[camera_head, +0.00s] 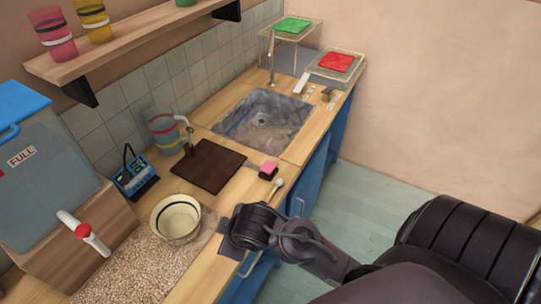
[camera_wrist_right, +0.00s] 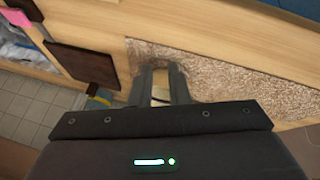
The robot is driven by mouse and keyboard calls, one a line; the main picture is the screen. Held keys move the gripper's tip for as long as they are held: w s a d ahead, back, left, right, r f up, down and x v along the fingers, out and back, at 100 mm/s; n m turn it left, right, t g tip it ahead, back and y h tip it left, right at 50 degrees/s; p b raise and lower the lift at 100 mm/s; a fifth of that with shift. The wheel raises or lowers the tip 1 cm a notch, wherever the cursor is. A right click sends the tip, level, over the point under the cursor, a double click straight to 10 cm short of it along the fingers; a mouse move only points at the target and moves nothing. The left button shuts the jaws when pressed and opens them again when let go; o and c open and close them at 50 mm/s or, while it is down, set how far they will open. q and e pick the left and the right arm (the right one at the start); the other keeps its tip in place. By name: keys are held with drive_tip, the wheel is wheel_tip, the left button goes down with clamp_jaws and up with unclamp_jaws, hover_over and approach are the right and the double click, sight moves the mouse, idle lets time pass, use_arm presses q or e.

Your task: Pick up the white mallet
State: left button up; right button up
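A small white-headed stick, which looks like the white mallet (camera_head: 279,182), lies near the counter's front edge, beside a pink-and-black block (camera_head: 268,171). My right gripper is above the counter edge, nearer than the mallet and apart from its white head; the arm hides its fingers in the head view. In the right wrist view, the right gripper's fingers (camera_wrist_right: 162,72) are a little apart with a narrow gap and no mallet visible between them. I cannot make out the mallet in that view. My left gripper is not in view.
A dark board (camera_head: 208,166), a cream bowl (camera_head: 178,218) and a grainy patch (camera_head: 125,268) lie on the counter. A blue-lidded dispenser (camera_head: 45,145) stands at left. The sink (camera_head: 262,118) is farther back.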

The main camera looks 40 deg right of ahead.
sight(264, 206)
drive_tip(key=w+a+f+n+y, duration=0.1)
drive_tip(key=w+f+n+y, duration=0.1)
drive_tip(key=w+n, duration=0.65)
drive_tip(key=d+n, duration=0.2)
drive_tip(key=d+f+n+g, duration=0.1)
drive_tip(key=d, duration=0.2)
drive_tip(key=d+n, duration=0.2)
drive_tip(key=d, duration=0.1)
drive_tip(key=shift+s+f+n+h, duration=0.1)
drive_tip(key=shift+f+n+h, duration=0.15)
drive_tip(key=shift+n+h, duration=0.1)
drive_tip(key=s+d+n+g+h, duration=0.1)
drive_tip(key=s+d+g, duration=0.15)
drive_tip(key=d, duration=0.75)
drive_tip(key=shift+g, duration=0.25)
drive_tip(key=f, duration=0.1)
drive_tip(key=w+a+f+p, duration=0.1)
drive_tip(key=f, duration=0.1)
drive_tip(key=f+p, duration=0.1)
drive_tip(key=f, duration=0.1)
drive_tip(key=shift+w+a+f, duration=0.2)
drive_tip(key=shift+f, duration=0.05)
drive_tip(key=shift+w+f, duration=0.1)
drive_tip(key=shift+f, duration=0.5)
clamp_jaws()
